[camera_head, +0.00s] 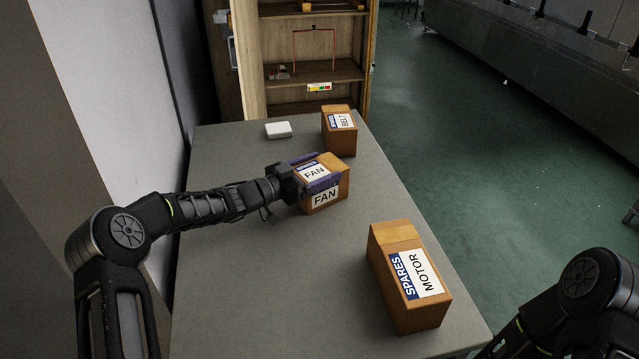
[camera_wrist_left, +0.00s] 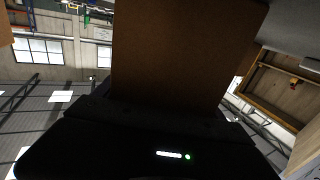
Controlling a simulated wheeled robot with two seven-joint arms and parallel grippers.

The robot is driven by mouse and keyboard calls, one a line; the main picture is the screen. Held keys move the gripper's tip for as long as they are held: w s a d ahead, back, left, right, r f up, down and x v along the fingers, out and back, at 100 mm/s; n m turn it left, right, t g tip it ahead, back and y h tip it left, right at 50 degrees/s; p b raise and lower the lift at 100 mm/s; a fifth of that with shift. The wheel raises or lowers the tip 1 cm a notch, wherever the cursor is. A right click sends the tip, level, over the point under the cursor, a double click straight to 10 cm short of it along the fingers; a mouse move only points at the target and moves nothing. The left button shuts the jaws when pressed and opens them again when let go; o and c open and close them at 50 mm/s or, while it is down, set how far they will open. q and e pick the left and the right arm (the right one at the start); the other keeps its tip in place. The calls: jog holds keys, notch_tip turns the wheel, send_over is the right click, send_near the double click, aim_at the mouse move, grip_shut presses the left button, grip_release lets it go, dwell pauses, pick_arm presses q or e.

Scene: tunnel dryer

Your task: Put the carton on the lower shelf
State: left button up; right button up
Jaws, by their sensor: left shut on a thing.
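An orange-brown carton labelled FAN (camera_head: 338,187) is on or just above the middle of the grey table; I cannot tell whether it touches. My left gripper (camera_head: 318,172) is shut on it, with purple fingers along its upper sides. In the left wrist view the brown face of the carton (camera_wrist_left: 185,50) fills the upper middle. A carton labelled BELT (camera_head: 340,131) stands behind it, and a carton labelled MOTOR (camera_head: 407,278) stands in front to the right. A wooden shelf unit stands behind the table, with a lower shelf (camera_head: 290,107) and a shelf above it (camera_head: 345,70). My right gripper is out of view.
The grey table (camera_head: 250,270) has free room at its front left. A small white box (camera_head: 278,130) lies near its back edge. A red wire frame (camera_head: 314,50) stands on the upper shelf. Green floor (camera_head: 450,150) is open to the right.

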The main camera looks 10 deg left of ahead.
pick_arm(q)
jog(key=shift+c, duration=1.4)
jog(key=shift+r, duration=0.1)
jog(key=shift+c, duration=0.4)
jog(key=shift+r, duration=0.15)
notch_tip(320, 180, up, 10)
jog(key=shift+f, duration=0.15)
